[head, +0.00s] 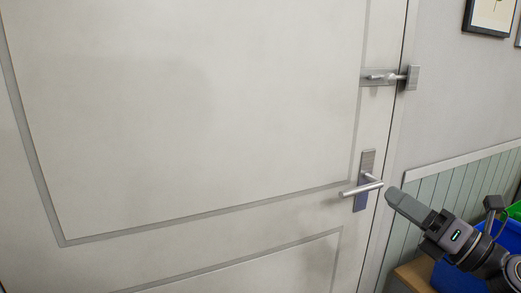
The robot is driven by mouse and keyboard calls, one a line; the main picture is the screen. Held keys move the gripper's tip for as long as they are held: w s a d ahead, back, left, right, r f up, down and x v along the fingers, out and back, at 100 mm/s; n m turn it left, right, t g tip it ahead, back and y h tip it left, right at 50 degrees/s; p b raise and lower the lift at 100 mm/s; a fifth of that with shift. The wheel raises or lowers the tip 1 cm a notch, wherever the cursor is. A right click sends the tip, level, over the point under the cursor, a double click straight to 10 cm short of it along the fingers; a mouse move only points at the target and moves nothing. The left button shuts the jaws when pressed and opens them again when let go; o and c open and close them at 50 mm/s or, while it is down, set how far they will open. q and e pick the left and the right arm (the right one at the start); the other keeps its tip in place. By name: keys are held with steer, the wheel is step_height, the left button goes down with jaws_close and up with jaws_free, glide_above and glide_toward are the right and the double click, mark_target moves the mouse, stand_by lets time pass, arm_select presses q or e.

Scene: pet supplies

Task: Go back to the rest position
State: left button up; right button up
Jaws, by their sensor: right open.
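My right gripper (395,200) is at the lower right, just right of the door's edge and the lever handle (362,186). Its jaws are open and seen side-on, with nothing held between them. A small gap shows in the picture between the fingertips and the handle, so they look apart. My left gripper is not in view.
A large white panelled door (200,110) fills most of the view and looks shut. A metal latch (390,77) sits above the handle. A blue bin (455,280) and a green bin (514,211) stand behind my right arm, by a wooden surface (412,275).

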steer(key=s+f+m+t+h+p, duration=0.1)
steer(key=s+f+m+h, duration=0.3)
steer(key=f+m, duration=0.7)
steer(key=s+f+m+h, duration=0.3)
steer(key=f+m+h, duration=0.2)
steer(key=f+m, duration=0.65)
steer(key=s+a+f+m+g+h, duration=0.1)
steer(key=s+a+f+m+g, duration=0.1)
steer(key=s+f+m, duration=0.4)
steer(key=s+a+f+m+g+h, duration=0.1)
steer(key=s+a+f+m+g, duration=0.2)
steer(key=s+f, duration=0.6)
steer(key=m+g+p, duration=0.1)
steer(key=m, duration=0.1)
steer(key=shift+f+m+g, duration=0.3)
steer(key=shift+m, duration=0.05)
